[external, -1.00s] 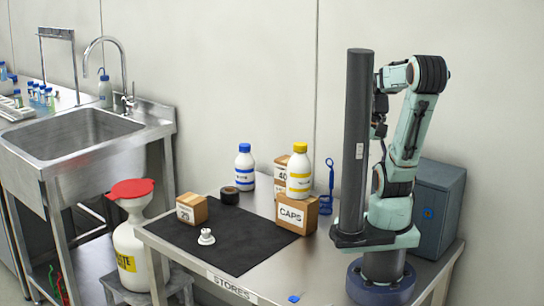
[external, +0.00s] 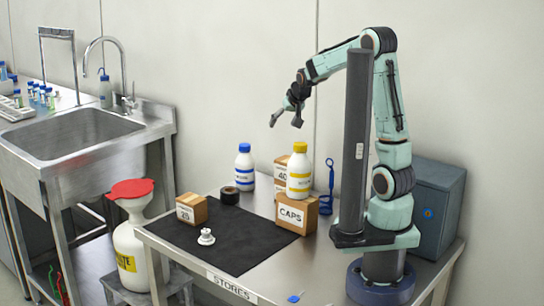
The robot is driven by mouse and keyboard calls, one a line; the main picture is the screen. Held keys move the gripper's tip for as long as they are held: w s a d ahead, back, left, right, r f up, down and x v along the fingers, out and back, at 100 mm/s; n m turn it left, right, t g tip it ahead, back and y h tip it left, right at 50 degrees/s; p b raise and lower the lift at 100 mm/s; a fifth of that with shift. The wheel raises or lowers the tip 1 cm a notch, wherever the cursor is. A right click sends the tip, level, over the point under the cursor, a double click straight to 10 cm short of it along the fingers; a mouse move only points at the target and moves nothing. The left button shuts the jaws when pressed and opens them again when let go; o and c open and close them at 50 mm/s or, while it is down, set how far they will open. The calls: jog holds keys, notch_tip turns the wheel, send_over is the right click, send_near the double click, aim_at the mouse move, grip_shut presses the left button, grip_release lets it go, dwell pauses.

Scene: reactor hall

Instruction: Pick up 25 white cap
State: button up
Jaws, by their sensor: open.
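A small white cap-like piece (external: 206,237) sits on the black mat (external: 245,258) near its front left part. A cardboard box (external: 192,209) marked 25 or similar, the print too small to be sure, stands just behind it. My gripper (external: 285,121) is open and empty, high above the back of the table, well above and to the right of the white piece. Its fingers point down and to the left.
A box marked CAPS (external: 291,215) stands at the mat's right, with a yellow-capped bottle (external: 299,172) at it. A blue-capped bottle (external: 245,167), a dark roll (external: 230,196) and a box marked 40 (external: 281,174) stand behind. The mat's front is clear.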

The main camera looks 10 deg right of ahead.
jog(key=s+a+f+n+g, duration=0.1)
jog(key=a+f+n, duration=0.1)
jog(key=a+f, duration=0.55)
jog(key=n+g, duration=0.3)
jog(key=n, duration=0.2)
send_over(207, 231)
jog(key=s+d, duration=0.2)
notch_tip(207, 231, down, 12)
jog(key=shift+w+a+f, duration=0.1)
jog(key=shift+a+f, duration=0.05)
jog(key=shift+m, duration=0.3)
jog(key=x, duration=0.5)
jog(key=shift+w+a+f, duration=0.2)
jog(key=shift+a+f, duration=0.05)
jog(key=shift+f, duration=0.3)
jog(key=shift+y, duration=0.3)
jog(key=shift+c, duration=0.2)
grip_shut()
